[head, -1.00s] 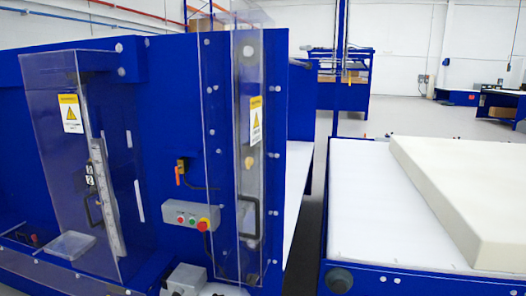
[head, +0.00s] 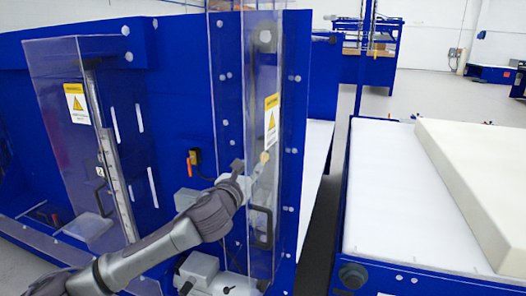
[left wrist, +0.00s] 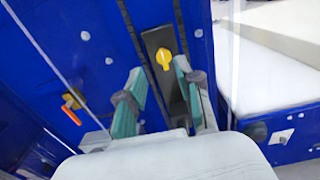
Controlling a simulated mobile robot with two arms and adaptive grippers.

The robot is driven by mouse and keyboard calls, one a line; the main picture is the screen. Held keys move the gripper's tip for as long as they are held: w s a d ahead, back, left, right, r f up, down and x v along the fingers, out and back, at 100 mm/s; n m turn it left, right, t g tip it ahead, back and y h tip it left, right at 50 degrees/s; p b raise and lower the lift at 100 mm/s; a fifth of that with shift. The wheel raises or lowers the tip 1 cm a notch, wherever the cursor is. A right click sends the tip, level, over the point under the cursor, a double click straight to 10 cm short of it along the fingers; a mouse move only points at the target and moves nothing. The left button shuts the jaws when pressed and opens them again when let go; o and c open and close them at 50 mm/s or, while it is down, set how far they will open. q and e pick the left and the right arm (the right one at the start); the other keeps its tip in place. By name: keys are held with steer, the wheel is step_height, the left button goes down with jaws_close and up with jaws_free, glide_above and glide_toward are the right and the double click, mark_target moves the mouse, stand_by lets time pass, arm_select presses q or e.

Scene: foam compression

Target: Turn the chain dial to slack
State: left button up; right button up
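A yellow dial (left wrist: 164,57) sits on a dark upright plate in the left wrist view. It is likely the chain dial, but no label is readable. In the head view a small pale yellow knob (head: 264,157) shows at the tall clear guard, just beyond my gripper. My left gripper (head: 250,170) is in front of the blue machine panel. In the left wrist view its two teal fingers (left wrist: 160,85) are apart with nothing between them, and the dial lies just beyond the tips. Whether they touch anything is unclear. My right gripper is not in view.
An orange-handled switch (head: 193,157) is on the panel left of the gripper. A clear guard (head: 285,70) with a warning label and a black handle (head: 260,227) stands close by. A white-topped table (head: 385,190) bearing a foam slab (head: 490,190) is to the right.

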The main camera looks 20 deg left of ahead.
arm_select(q)
steer(key=w+p, duration=0.2)
steer(key=w, duration=0.7)
steer(key=shift+w+d+f, duration=0.15)
steer(key=shift+w+d, duration=0.1)
steer(key=shift+w, duration=0.15)
jaws_close()
